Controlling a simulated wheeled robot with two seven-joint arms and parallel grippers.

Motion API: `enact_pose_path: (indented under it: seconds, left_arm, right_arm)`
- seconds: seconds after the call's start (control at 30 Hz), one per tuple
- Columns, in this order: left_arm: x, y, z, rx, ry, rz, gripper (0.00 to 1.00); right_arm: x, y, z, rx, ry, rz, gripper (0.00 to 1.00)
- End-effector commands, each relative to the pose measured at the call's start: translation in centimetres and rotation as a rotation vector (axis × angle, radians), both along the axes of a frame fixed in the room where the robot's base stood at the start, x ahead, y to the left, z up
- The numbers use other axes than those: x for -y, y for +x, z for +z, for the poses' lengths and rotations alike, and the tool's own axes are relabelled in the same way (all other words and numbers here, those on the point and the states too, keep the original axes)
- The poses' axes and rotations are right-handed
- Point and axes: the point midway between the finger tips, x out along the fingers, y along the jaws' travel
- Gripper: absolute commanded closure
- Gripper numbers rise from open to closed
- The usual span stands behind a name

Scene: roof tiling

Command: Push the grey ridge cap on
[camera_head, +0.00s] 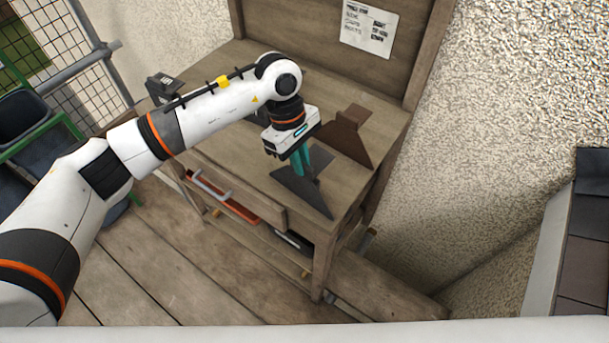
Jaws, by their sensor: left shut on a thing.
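The grey ridge cap (300,192) is a dark grey, angled piece at the front right corner of the wooden workbench (225,152). My left gripper (303,170), with teal fingers, points down over the cap and is shut on its upper part. The fingers hide some of the cap. I cannot tell whether the cap still touches the bench top or hangs just above it. My right gripper is not in view.
A brown ridge cap (346,137) stands on the bench just behind. A dark grey piece (162,88) sits at the bench's left end. A tiled roof edge (584,240) is at the far right. A pale rough wall (490,130) stands behind.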

Motion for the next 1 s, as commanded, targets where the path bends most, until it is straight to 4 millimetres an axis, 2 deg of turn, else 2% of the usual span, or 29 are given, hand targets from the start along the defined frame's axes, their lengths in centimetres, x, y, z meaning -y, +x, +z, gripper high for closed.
enact_pose_path:
  seconds: [0.27,1.0]
  left_arm:
    - [0.0,0.0,0.4,0.001,-0.001,0.000,1.00]
    - [0.0,0.0,4.7,0.001,0.000,0.000,1.00]
  right_arm:
    - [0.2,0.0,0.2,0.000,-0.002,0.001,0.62]
    - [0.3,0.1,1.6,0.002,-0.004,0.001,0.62]
